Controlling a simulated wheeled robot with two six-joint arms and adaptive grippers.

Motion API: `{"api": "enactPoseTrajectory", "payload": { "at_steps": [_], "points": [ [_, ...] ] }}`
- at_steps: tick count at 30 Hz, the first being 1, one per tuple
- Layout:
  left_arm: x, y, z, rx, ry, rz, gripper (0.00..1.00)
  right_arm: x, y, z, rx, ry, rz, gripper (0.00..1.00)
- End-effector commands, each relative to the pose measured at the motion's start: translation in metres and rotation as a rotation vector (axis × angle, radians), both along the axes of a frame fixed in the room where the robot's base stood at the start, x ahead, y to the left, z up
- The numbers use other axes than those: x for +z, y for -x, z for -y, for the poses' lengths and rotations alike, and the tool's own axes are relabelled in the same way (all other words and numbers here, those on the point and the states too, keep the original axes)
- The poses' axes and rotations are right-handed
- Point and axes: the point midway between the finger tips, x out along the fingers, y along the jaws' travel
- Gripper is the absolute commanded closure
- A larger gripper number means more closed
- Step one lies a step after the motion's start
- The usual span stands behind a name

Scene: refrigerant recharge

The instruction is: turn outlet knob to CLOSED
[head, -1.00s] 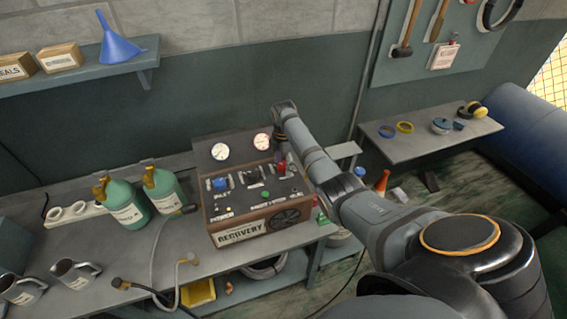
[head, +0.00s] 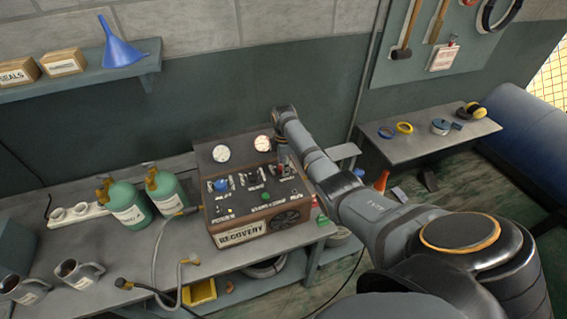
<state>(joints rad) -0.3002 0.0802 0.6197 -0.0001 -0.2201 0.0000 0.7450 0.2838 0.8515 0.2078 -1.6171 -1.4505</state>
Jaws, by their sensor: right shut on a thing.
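The recovery machine (head: 240,238) stands on the workbench, with a sloped control panel on top. A blue knob (head: 220,185) sits on the panel's left side. My right gripper (head: 283,168) reaches down from above onto the panel's upper right, where the red outlet knob is. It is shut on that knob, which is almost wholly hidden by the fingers. The knob's pointer and the labels around it are too small or too covered to read. My left gripper is not in view.
Two green gas cylinders (head: 163,190) stand left of the machine, with a hose (head: 158,245) in front. Two dial gauges (head: 221,153) rise at the panel's back. Metal mugs (head: 78,274) sit at the bench's front left. A side table (head: 420,150) stands right.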

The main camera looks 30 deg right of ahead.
Motion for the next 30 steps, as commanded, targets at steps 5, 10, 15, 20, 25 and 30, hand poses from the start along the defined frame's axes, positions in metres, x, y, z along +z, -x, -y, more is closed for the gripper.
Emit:
{"api": "enactPoseTrajectory", "payload": {
  "at_steps": [5, 10, 15, 20, 25, 30],
  "points": [
    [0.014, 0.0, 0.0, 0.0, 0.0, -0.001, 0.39, 0.005, -0.001, 0.0, -0.165, 0.0, 0.003, 0.93],
    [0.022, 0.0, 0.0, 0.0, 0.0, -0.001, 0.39, 0.005, -0.002, 0.0, -0.327, 0.001, 0.004, 0.93],
    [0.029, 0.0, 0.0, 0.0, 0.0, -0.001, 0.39, 0.005, -0.002, 0.001, -0.488, 0.001, 0.005, 0.93],
    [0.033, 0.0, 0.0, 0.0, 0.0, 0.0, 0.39, 0.004, -0.002, 0.001, -0.64, 0.002, 0.005, 0.93],
    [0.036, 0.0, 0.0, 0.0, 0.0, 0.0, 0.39, 0.003, -0.002, 0.001, -0.801, 0.002, 0.007, 0.93],
    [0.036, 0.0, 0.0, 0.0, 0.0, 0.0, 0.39, 0.003, -0.002, 0.001, -0.956, 0.001, 0.006, 0.93]
  ]
}}
